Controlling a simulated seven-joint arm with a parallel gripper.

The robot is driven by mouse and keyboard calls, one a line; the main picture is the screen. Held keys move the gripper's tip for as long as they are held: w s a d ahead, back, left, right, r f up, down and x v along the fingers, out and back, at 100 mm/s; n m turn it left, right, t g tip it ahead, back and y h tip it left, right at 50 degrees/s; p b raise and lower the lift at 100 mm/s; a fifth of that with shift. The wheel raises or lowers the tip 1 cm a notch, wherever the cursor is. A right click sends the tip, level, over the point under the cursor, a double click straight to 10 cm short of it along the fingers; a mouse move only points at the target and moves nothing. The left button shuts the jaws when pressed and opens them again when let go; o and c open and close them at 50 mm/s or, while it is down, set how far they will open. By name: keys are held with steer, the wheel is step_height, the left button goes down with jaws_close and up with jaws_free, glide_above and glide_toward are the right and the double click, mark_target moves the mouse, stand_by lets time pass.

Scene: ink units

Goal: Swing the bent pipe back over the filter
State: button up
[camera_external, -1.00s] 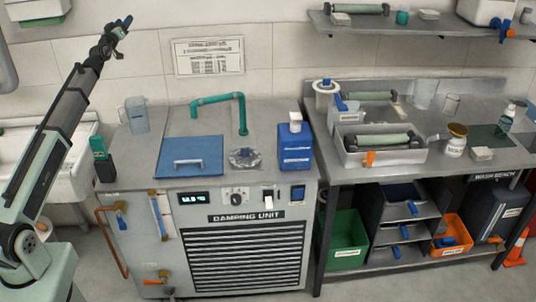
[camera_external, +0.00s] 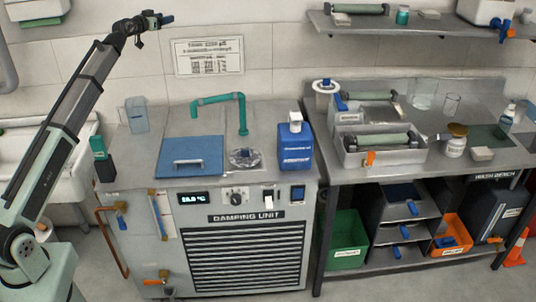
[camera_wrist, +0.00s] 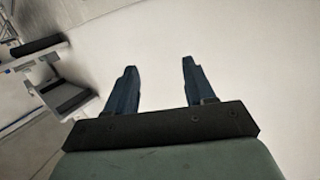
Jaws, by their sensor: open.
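The bent pipe (camera_external: 218,99) is teal. It stands upright at the back of the damping unit's top, and its upper arm reaches left, with its downturned end above the blue lid (camera_external: 190,156). The filter (camera_external: 243,157) seems to be the round metallic piece right of the lid, in front of the pipe's post; no pipe end is over it. My gripper (camera_external: 166,19) is high at the upper left, before the wall and well above the pipe. In the wrist view my gripper (camera_wrist: 157,66) is open, with nothing between its blue fingers. Neither pipe nor filter is recognizable there.
A blue bottle (camera_external: 296,150) stands right of the filter. The wash bench (camera_external: 350,172) with trays is at the right, under a wall shelf (camera_external: 420,25). Air above the unit is clear.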

steer(key=s+d+f+m+g+y, duration=0.2)
steer(key=s+d+f+m+g, duration=0.2)
steer(key=s+d+f+g, duration=0.4)
steer(key=s+d+f+m+g+y, duration=0.3)
steer(key=s+d+f+g, duration=0.35)
steer(key=s, duration=0.45)
steer(key=x, duration=1.1)
steer(key=shift+w+d+f, duration=0.2)
steer(key=shift+f, duration=0.05)
jaws_close()
